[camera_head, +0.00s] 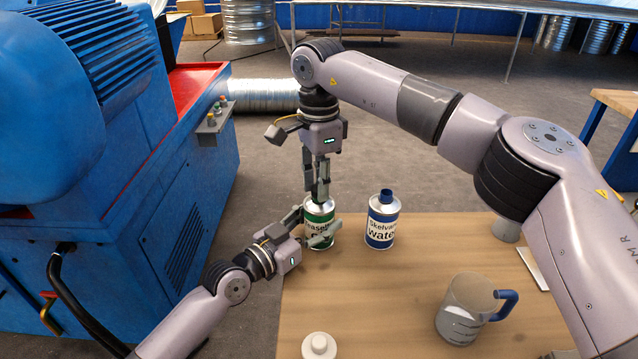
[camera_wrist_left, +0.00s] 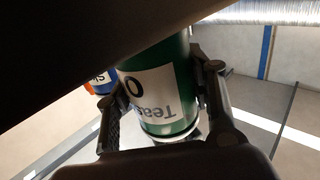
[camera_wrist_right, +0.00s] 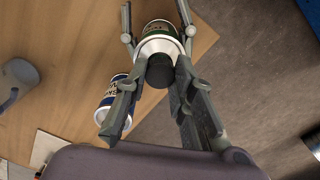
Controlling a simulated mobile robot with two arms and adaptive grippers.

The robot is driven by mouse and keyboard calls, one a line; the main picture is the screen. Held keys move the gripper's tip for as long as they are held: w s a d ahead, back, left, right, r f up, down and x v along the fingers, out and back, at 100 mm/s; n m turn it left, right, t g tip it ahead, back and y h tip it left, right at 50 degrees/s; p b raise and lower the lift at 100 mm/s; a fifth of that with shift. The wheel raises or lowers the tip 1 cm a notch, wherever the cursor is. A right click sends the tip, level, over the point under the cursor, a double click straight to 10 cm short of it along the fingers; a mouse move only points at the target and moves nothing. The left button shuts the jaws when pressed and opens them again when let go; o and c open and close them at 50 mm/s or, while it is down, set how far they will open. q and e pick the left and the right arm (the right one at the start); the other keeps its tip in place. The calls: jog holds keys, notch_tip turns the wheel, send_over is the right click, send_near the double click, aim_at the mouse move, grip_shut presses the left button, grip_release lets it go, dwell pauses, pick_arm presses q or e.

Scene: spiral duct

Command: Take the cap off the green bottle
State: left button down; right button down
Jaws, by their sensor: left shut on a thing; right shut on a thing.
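The green bottle (camera_head: 320,209) stands upright near the far left edge of the wooden table, with a white label and a pale shoulder. My left gripper (camera_head: 318,230) is shut around its body from the side; the left wrist view shows the bottle (camera_wrist_left: 172,85) between both fingers. My right gripper (camera_head: 321,188) points down from above and is shut on the cap at the top. The right wrist view shows the dark cap (camera_wrist_right: 160,70) between the fingers, over the bottle's shoulder. Whether the cap is still seated on the neck cannot be told.
A blue bottle (camera_head: 382,226) with a blue cap stands close by on the right. A clear jug (camera_head: 463,312) with a blue handle is at the front right of the table (camera_head: 400,285). A white round object (camera_head: 319,345) is at the front. A blue machine (camera_head: 90,190) stands left.

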jog(key=shift+r, duration=0.9)
jog(key=shift+r, duration=2)
pick_arm(q)
jog(key=c, duration=0.6)
grip_release()
jog(key=shift+c, duration=0.2)
jog(key=v, duration=1.2)
